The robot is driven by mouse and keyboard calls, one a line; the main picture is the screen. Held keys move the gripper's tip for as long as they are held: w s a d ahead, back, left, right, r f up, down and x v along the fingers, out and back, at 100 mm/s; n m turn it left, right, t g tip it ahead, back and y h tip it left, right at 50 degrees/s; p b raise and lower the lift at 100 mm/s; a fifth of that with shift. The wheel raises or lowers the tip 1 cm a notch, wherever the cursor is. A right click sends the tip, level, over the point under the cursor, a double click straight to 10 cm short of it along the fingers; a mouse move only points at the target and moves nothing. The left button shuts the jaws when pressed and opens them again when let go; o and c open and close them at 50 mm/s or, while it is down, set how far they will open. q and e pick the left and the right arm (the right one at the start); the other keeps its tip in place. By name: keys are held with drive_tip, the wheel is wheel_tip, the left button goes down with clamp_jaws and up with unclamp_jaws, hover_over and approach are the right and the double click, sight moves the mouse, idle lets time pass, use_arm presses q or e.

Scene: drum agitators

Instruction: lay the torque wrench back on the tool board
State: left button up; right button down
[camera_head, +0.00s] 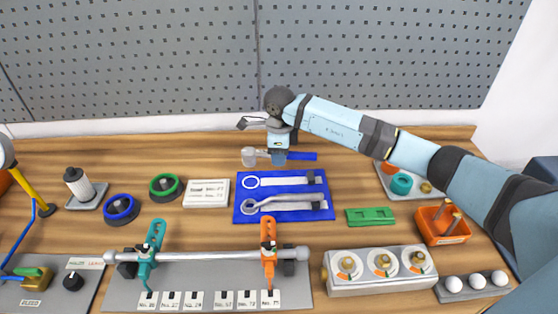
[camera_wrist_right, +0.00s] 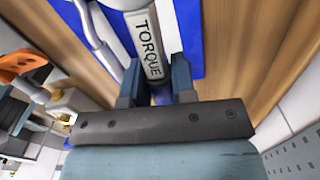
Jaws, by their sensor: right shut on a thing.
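The torque wrench (camera_head: 305,157) has a grey head at the left and a blue handle at the right. My right gripper (camera_head: 279,157) is shut on it near the middle, and it lies roughly level. It appears above the blue tool board (camera_head: 241,213), near its back edge; the exact height is unclear. The board's back place, a white outline with a ring (camera_head: 285,181), is bare. A silver wrench (camera_head: 290,198) lies in the front place. The right wrist view shows the fingers (camera_wrist_right: 157,88) and a pale strip lettered TORQUE (camera_wrist_right: 148,45). My left gripper is not in view.
A white label block (camera_head: 206,193) stands left of the board and a green block (camera_head: 370,217) right of it. A clamped grey bar (camera_head: 205,257) runs in front. The grey pegboard (camera_head: 130,60) rises behind. Bare wood shows behind the board.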

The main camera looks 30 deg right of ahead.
sight(278, 181)
drive_tip(key=shift+w+f, duration=0.1)
drive_tip(key=shift+w, duration=0.15)
drive_tip(key=shift+s+a+f+b, duration=0.1)
drive_tip(key=shift+s+f+b, duration=0.05)
drive_tip(key=shift+f+b, duration=0.6)
wheel_tip(278, 181, down, 4)
drive_tip(key=shift+f+b, duration=0.1)
drive_tip(key=shift+b, duration=0.85)
drive_tip(key=shift+f, duration=0.35)
drive_tip(key=shift+n+b, duration=0.5)
drive_tip(key=shift+n, duration=0.1)
drive_tip(key=shift+w+d, duration=0.2)
drive_tip(key=shift+w, duration=0.1)
drive_tip(key=shift+f+b, duration=0.4)
drive_tip(key=shift+b, duration=0.25)
